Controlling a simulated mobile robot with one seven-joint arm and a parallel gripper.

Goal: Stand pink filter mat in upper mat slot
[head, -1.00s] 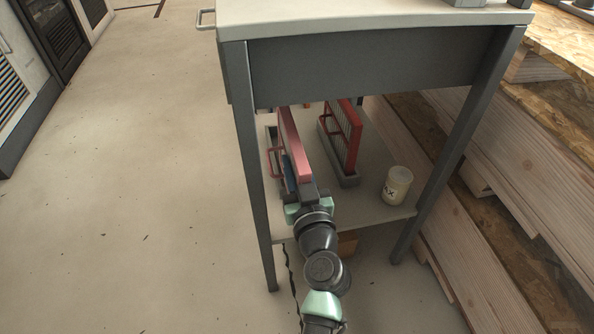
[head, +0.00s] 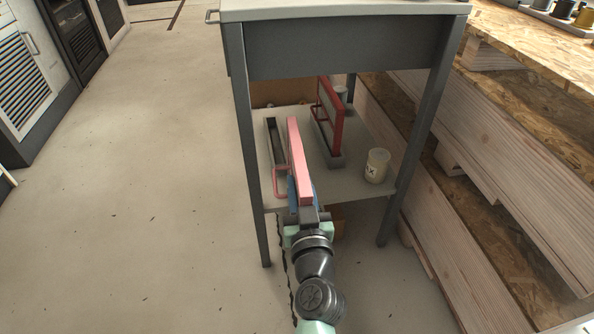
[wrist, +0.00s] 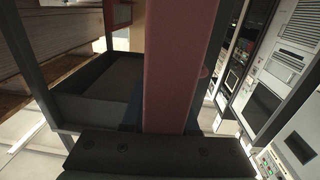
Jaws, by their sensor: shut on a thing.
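The pink filter mat (head: 299,160) is a thin upright slab with a pink handle loop on its left side. My gripper (head: 306,212) is shut on its near end and holds it over the front part of the cart's lower shelf. In the wrist view the mat (wrist: 178,60) rises upright from between the fingers of my gripper (wrist: 160,122). Whether the mat's underside touches the shelf cannot be told. I cannot make out the upper mat slot in any view.
The shelf (head: 350,200) bears an empty dark slotted holder (head: 274,143), a red-framed filter (head: 328,115) in a grey holder, and a lidded jar (head: 376,165). Cart legs (head: 250,150) and the top stand close. Wooden pallets (head: 480,190) are right; floor and cabinets (head: 28,75) left.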

